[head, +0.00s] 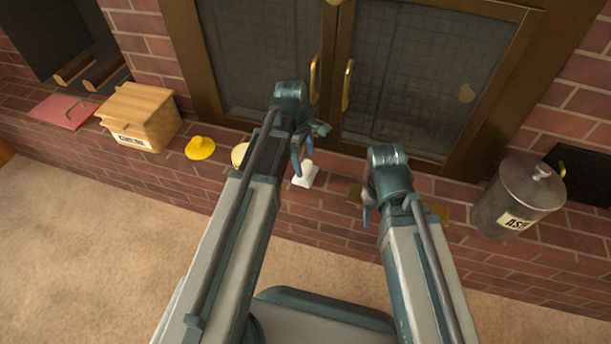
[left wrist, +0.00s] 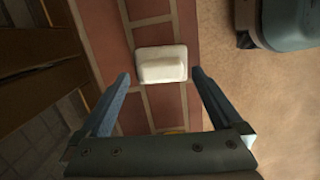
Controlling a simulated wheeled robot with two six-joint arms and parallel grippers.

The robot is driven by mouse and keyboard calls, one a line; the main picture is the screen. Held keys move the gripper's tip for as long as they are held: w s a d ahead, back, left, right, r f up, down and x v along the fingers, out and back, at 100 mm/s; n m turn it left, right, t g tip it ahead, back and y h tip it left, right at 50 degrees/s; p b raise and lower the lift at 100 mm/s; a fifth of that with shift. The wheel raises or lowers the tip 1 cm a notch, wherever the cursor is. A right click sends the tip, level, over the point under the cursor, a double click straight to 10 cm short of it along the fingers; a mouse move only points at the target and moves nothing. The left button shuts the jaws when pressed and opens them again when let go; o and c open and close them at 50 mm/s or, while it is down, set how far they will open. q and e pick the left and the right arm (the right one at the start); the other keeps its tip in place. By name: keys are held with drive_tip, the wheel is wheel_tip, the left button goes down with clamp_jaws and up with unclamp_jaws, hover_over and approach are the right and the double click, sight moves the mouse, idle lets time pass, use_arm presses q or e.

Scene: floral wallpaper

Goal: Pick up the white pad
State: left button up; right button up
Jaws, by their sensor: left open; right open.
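The white pad (head: 306,176) lies on the brick hearth ledge below the glass doors. In the left wrist view the white pad (left wrist: 161,64) shows as a rounded block with a raised middle, ahead of the fingertips and roughly centred between them. My left gripper (head: 303,150) is open and empty, just above and beside the pad, partly overlapping it in the head view. Its two blue fingers (left wrist: 159,75) are spread wide in the left wrist view. My right gripper (head: 363,203) is right of the pad; its fingers are partly hidden by its arm.
On the ledge stand a red flat item (head: 64,111), a wooden box (head: 140,116), a yellow item (head: 200,148) and a round cream item (head: 239,155), partly behind my left arm. A metal ash can (head: 516,198) stands right. Glass doors (head: 430,70) rise behind; carpet (head: 90,250) lies in front.

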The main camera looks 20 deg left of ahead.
sight(305, 166)
use_arm(q)
drive_tip(key=f+b, duration=0.2)
drive_tip(key=f, duration=0.1)
drive_tip(key=shift+s+d+f+b, duration=0.15)
drive_tip(key=shift+d+f+b, duration=0.1)
drive_tip(key=shift+b, duration=0.1)
use_arm(e)
wheel_tip(305, 166, down, 3)
drive_tip(key=shift+f, duration=0.2)
use_arm(q)
drive_tip(key=shift+r, duration=0.1)
drive_tip(key=c, duration=1.3)
drive_tip(key=shift+c, duration=0.2)
use_arm(e)
drive_tip(key=shift+r, duration=0.1)
